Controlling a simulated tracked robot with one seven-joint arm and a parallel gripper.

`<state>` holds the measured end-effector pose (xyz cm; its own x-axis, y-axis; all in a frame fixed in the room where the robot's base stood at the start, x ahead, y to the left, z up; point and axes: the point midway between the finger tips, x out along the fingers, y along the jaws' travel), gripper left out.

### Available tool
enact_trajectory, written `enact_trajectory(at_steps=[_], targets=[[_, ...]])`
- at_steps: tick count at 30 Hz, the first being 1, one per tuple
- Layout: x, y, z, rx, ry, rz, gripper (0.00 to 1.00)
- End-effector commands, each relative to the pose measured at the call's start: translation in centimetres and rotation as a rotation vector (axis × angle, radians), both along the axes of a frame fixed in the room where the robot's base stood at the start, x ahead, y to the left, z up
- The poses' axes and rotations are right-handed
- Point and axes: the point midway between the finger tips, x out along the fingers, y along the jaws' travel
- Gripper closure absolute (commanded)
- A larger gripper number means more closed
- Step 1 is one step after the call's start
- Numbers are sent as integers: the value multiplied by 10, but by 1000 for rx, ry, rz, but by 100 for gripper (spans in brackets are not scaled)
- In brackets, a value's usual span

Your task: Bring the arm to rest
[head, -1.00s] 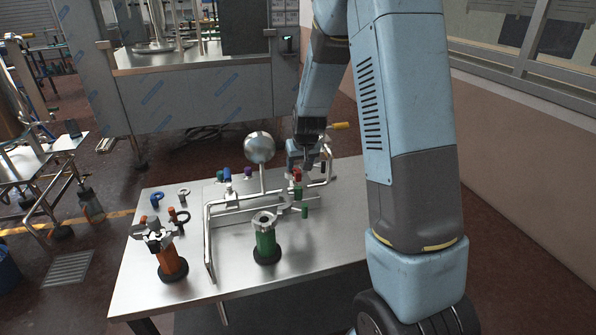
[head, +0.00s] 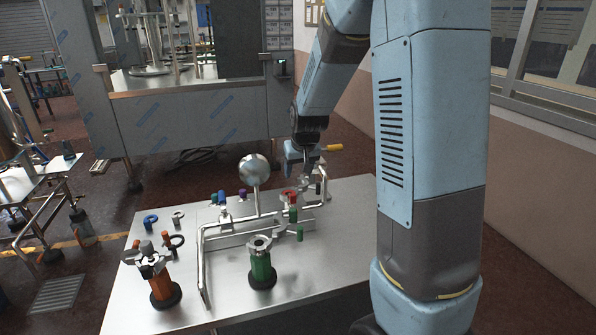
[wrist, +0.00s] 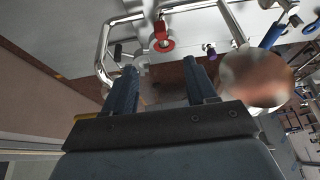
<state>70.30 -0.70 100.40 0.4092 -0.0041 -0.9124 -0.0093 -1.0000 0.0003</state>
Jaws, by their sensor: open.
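My gripper (head: 302,168) is over the back right part of the steel table (head: 180,315), close to the pipework (head: 215,229). In the wrist view my gripper (wrist: 165,75) is open, with its two dark blue fingers apart and nothing between them. A red ring-shaped part (wrist: 163,37) on the pipework is just beyond the fingertips in the wrist view; it also shows below the gripper in the head view (head: 288,195). Whether the fingers touch the pipe is hard to tell. My arm bends down from the upper right.
A steel ball (head: 254,170) rises on a stem beside my gripper. An orange stand (head: 162,287) and a green stand (head: 262,268) are at the table's front. Blue and grey rings (head: 151,221) lie at the left. A large steel machine (head: 190,115) stands behind.

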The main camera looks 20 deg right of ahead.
Motion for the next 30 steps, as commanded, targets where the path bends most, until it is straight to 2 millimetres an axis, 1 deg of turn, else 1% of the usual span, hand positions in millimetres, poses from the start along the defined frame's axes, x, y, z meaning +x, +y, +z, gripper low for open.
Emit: enact_trajectory(at_steps=[8,11,13,17,21,26,30], targets=[[-1,0,2,1,-1,0,43],[-9,1,13,6,-5,2,43],[-18,1,26,11,-11,3,43],[-45,2,54,22,-17,4,43],[-77,4,83,31,-25,8,43],[-115,5,110,37,-33,12,43],[-150,5,130,37,-41,16,43]])
